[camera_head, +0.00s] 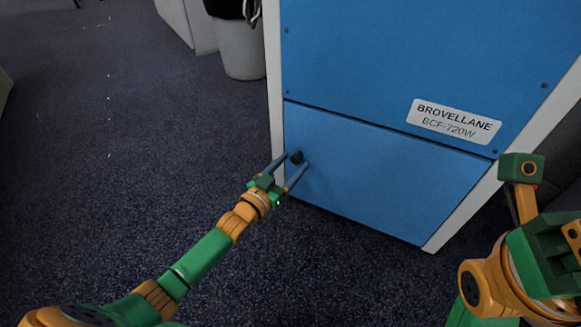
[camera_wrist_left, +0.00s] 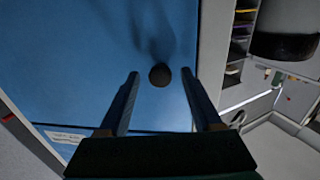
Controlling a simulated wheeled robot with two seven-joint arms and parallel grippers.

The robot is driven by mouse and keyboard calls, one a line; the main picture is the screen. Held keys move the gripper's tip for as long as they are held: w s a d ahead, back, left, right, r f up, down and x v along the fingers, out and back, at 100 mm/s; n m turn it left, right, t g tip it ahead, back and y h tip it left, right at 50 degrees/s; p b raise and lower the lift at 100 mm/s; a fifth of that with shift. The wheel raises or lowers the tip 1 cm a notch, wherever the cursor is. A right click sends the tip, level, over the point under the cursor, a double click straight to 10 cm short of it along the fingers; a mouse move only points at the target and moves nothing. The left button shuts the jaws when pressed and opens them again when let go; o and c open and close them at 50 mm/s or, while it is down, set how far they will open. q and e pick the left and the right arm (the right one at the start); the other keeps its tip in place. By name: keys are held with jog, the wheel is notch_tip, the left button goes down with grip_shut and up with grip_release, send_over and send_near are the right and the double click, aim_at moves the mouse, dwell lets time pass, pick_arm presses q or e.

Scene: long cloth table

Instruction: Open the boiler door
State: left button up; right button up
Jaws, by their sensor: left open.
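The boiler (camera_head: 420,55) is a blue panelled cabinet with white side edges. Its lower blue door (camera_head: 385,175) is closed, lying flush under the upper panel. A small round black knob (camera_head: 297,157) sits near the door's upper left corner. My left gripper (camera_head: 295,162) is open, with one finger on either side of the knob in the head view. In the left wrist view the knob (camera_wrist_left: 160,75) shows between and slightly beyond the two fingertips, apart from both. My right arm (camera_head: 520,270) is at the lower right, and its fingers are not clearly shown.
A label reading BROVELLANE BCF-720W (camera_head: 455,120) is on the upper panel. A grey bin (camera_head: 240,50) stands behind the boiler's left side. Dark carpet (camera_head: 110,150) is clear to the left and in front.

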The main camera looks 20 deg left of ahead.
pick_arm(q)
grip_shut()
dwell(1.3)
